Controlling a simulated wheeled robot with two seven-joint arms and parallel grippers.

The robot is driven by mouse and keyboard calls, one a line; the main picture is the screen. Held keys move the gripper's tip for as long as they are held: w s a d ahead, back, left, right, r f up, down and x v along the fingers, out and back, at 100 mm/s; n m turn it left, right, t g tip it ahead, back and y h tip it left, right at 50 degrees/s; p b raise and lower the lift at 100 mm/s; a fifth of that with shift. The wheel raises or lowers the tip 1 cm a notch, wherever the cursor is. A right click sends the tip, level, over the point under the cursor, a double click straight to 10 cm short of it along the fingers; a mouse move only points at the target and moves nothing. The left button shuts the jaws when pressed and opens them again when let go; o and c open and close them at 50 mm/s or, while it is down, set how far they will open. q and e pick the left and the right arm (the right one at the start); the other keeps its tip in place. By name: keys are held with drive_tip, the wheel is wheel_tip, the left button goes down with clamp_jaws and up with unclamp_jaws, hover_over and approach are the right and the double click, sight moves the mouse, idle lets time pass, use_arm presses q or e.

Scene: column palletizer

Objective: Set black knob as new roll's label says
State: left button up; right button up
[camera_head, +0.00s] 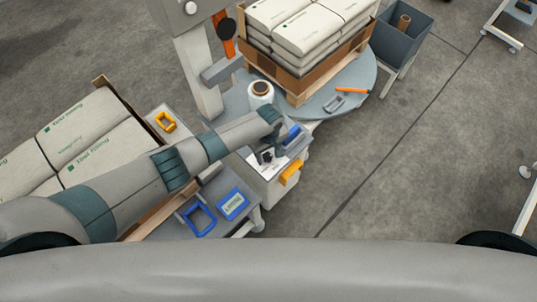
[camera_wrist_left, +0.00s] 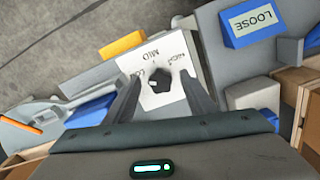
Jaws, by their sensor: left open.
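The black knob (camera_wrist_left: 160,80) sits on a white dial plate (camera_wrist_left: 163,99) in the left wrist view. Printed words stand around it; "MID" is readable, the others are partly hidden or blurred. In the head view the knob (camera_head: 267,157) is small, and its setting cannot be told. My left gripper (camera_wrist_left: 162,92) is open, with its fingers on either side of the knob; contact cannot be told. It also shows in the head view (camera_head: 277,140). A blue box (camera_wrist_left: 238,37) carries a white label reading "LOOSE". It lies on the grey table in the head view (camera_head: 246,211).
A white roll (camera_head: 261,89) stands behind my left gripper. A yellow block (camera_head: 291,172) is on the dial box's side. A blue frame (camera_head: 188,228) lies beside the blue box. Stacked sacks (camera_head: 310,28) stand on a pallet at the back; more sacks (camera_head: 92,140) lie left.

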use_arm(q)
drive_tip(key=shift+f, duration=0.25)
drive_tip(key=c, duration=1)
drive_tip(key=shift+c, duration=0.2)
